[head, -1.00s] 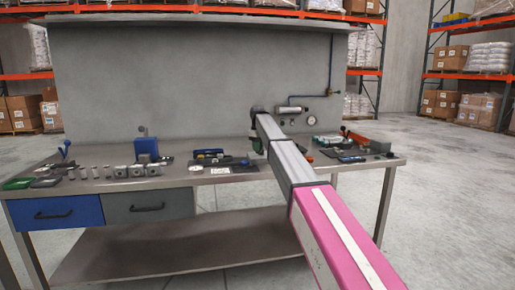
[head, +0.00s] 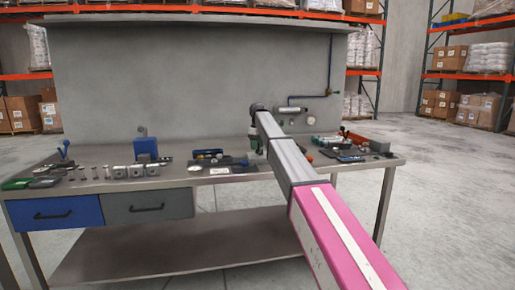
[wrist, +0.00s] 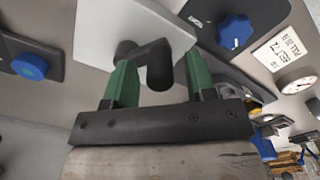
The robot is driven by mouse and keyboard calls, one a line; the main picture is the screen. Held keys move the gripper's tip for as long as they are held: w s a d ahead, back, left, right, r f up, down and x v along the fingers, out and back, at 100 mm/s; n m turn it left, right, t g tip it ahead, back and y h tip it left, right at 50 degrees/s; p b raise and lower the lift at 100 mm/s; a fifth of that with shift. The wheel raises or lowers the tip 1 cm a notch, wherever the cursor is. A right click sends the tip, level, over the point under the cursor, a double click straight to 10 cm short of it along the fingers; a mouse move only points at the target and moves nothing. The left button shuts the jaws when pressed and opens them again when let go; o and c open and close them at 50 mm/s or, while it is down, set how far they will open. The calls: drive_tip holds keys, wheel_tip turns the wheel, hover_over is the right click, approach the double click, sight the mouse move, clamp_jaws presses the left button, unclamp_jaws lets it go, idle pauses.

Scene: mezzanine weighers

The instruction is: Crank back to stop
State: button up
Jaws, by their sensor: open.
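In the wrist view a dark crank handle (wrist: 160,66) stands out from a pale block (wrist: 130,25), with a dark round hub beside it. My gripper (wrist: 160,60) has two green fingers, one on each side of the handle. The fingers are apart, and I cannot tell whether either one touches the handle. In the head view my gripper (head: 256,143) is low over the right-middle of the workbench (head: 235,177). The crank is hidden there behind my arm.
Blue knobs (wrist: 235,31) and (wrist: 29,67), a label plate (wrist: 285,45) and a dial gauge (wrist: 298,80) are near the crank. Small parts line the bench's left side. A shelf panel (head: 190,80) rises behind.

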wheel_tip(320, 180, up, 10)
drive_tip(key=shift+f, duration=0.2)
drive_tip(key=shift+s, duration=0.1)
